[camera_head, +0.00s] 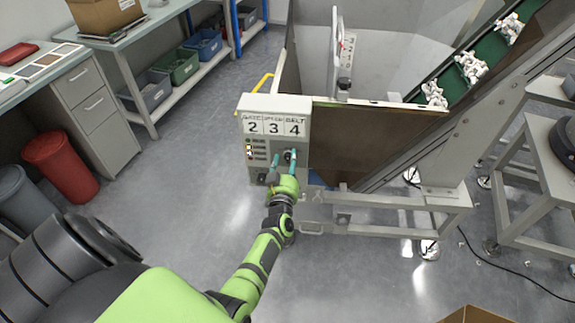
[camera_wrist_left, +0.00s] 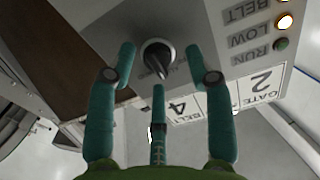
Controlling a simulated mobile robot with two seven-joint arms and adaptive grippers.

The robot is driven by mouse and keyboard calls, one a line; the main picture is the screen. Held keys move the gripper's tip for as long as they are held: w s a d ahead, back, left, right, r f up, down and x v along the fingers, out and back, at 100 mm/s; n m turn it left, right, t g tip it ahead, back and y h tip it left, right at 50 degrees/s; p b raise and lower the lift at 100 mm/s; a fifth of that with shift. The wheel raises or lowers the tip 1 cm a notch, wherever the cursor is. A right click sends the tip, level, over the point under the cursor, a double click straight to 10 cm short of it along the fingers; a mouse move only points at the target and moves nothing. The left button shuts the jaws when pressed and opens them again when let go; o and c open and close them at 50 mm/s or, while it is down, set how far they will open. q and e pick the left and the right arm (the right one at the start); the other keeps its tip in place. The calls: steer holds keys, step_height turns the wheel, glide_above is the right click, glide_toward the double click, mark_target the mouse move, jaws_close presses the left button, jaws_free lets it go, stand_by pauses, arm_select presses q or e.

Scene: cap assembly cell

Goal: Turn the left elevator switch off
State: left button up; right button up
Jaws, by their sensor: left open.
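The grey control box (camera_head: 302,122) of the elevator (camera_head: 483,58) stands in the middle of the head view, with a plate marked 2, 3 and 4. A dark rotary switch (camera_wrist_left: 157,58) on a round base sits on its face in the left wrist view. Its pointer is angled toward the lower part of that picture. My left gripper (camera_head: 283,156) is at the lower front of the box. Its teal fingers are spread open around the switch, with gaps visible beside the knob in the left wrist view. My right gripper is not in view.
Indicator lamps (camera_wrist_left: 284,21) show beside the switch, one lit brightly. White parts ride the green belt. A brown-sided hopper (camera_head: 370,140) is right behind the box. A red bin (camera_head: 62,165) and shelves stand left. A cardboard box (camera_head: 474,314) is at the bottom right. Floor left of the box is clear.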

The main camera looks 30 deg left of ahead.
arm_select(q)
steer(key=shift+w, duration=0.1)
jaws_close()
steer(key=shift+r, duration=0.1)
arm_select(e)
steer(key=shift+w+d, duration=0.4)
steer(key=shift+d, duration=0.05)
arm_select(q)
steer(key=shift+a, duration=0.1)
steer(key=n, duration=0.3)
steer(key=shift+a+r+n+b, duration=0.15)
steer(key=shift+n+b, duration=0.2)
steer(key=shift+n, duration=0.05)
steer(key=n+b, duration=0.1)
steer(key=n, duration=0.4)
steer(key=shift+a, duration=0.15)
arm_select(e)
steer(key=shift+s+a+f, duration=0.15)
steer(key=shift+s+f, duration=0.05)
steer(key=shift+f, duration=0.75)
arm_select(q)
jaws_free()
steer(key=shift+a, duration=0.1)
